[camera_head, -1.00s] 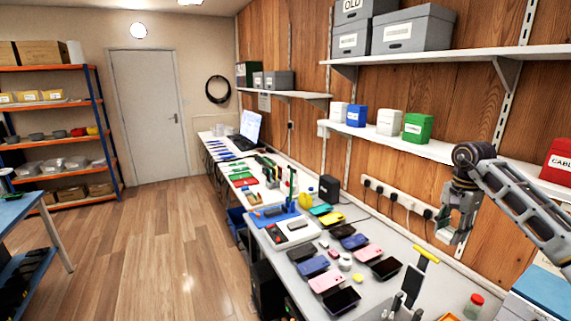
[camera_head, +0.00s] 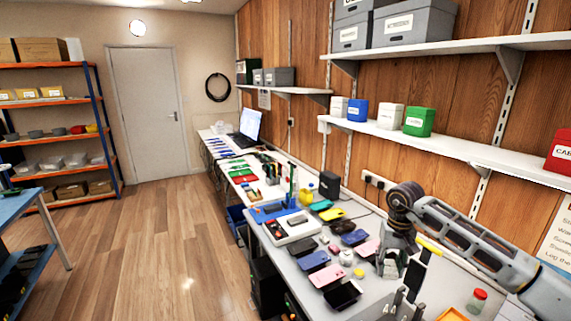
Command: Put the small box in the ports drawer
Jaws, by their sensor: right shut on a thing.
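My right gripper (camera_head: 389,272) points down over the workbench, at the right end of the rows of phones. It is shut on a small pale thing between its fingers. The fingers largely cover this thing, so I cannot confirm that it is the small box. I cannot tell whether it touches the bench. I cannot make out a drawer labelled for ports. My left gripper is not in view.
Several phones, including a pink one (camera_head: 328,277) and a black one (camera_head: 342,295), lie left of the gripper. A yellow-topped upright tool (camera_head: 428,246) and a red-lidded jar (camera_head: 477,300) stand right. A shelf with a green box (camera_head: 420,121) is above.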

